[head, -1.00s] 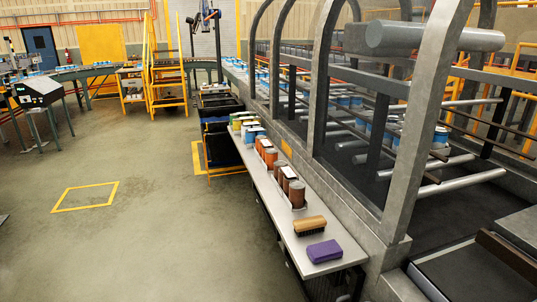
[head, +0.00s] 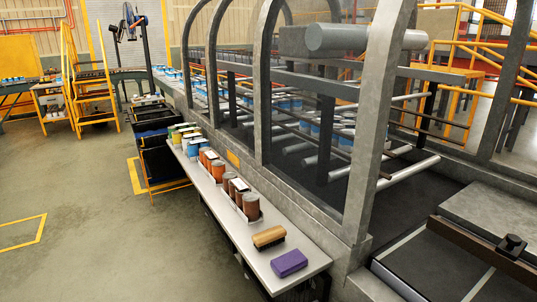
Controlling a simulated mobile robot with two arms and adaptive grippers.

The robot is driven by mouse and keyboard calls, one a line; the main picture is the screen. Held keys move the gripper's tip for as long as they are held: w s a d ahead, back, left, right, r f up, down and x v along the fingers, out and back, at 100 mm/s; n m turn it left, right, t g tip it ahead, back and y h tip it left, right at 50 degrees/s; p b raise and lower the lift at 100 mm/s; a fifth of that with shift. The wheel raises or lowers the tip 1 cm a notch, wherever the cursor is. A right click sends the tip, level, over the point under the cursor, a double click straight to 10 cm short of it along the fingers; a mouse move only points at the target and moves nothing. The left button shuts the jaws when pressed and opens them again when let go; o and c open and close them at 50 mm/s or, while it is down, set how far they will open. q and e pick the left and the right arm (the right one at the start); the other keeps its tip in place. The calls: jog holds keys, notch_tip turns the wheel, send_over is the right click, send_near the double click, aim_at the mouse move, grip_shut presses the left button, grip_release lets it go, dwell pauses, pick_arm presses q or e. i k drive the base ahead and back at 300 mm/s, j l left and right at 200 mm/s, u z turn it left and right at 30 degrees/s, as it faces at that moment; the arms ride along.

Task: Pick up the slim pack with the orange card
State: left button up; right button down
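A group of small orange-coloured items (head: 217,172) stands about midway along a narrow grey shelf (head: 218,203). Pale or white tops show among them. They are too small to tell which one is the slim pack with the orange card. Neither of my grippers is in view.
On the shelf, brown containers (head: 251,207), a wooden brush (head: 268,237) and a purple block (head: 289,263) stand nearer; blue (head: 191,145) and green-yellow items (head: 181,133) stand farther. A grey-framed roller conveyor (head: 365,150) borders the shelf's right. Open floor (head: 100,220) lies left.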

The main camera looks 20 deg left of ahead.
aim_at(213, 166)
jog(key=i+j+z, duration=0.2)
jog(key=j, duration=0.6)
jog(key=i+j+z, duration=0.2)
jog(key=j, duration=0.65)
jog(key=i+j+z, duration=0.2)
jog(key=j, duration=0.7)
jog(key=j+z, duration=0.2)
jog(key=j, duration=0.65)
